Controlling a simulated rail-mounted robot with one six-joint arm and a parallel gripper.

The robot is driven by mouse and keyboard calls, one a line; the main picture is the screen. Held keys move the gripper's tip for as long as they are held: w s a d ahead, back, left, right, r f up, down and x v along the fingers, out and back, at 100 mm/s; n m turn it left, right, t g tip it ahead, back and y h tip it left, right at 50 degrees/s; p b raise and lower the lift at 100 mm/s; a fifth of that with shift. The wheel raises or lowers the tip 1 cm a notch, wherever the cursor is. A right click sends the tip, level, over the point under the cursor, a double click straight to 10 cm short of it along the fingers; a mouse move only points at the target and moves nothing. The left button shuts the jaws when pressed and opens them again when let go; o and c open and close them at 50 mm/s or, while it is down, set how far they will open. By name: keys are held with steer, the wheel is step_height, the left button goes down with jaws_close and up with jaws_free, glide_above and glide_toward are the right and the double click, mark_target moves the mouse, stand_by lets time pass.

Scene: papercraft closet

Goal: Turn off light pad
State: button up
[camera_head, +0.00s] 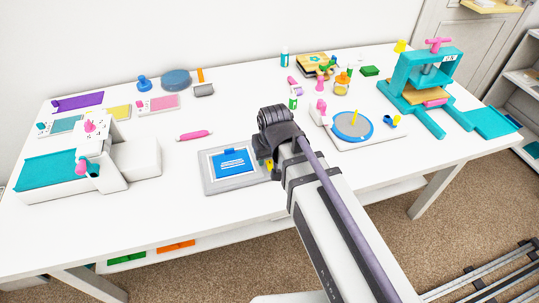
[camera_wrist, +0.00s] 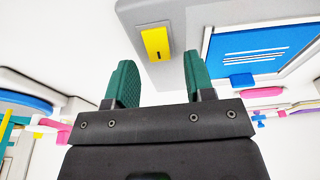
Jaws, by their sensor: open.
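The light pad is a grey slab (camera_head: 209,186) with a blue panel on a white sheet, lying flat at the table's front middle. Its yellow switch (camera_head: 269,166) is partly hidden by my arm in the head view. In the wrist view the switch (camera_wrist: 155,43) has a small dark mark and sits on the pad's grey border (camera_wrist: 193,15). My gripper (camera_wrist: 158,60) is open and empty, its green fingers apart. The switch appears between and beyond the fingertips. Whether a finger touches the pad cannot be told. In the head view my arm hides the fingers.
A pink roller (camera_head: 195,135) lies behind the pad. A white machine (camera_head: 128,160) with a teal tray stands at left. A round blue turntable (camera_head: 353,125) and a teal press (camera_head: 425,90) stand at right. The table around the pad is mostly clear.

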steer(key=p+v, duration=0.8)
steer(key=v, duration=0.1)
steer(key=shift+r, duration=0.4)
steer(key=shift+s, duration=0.1)
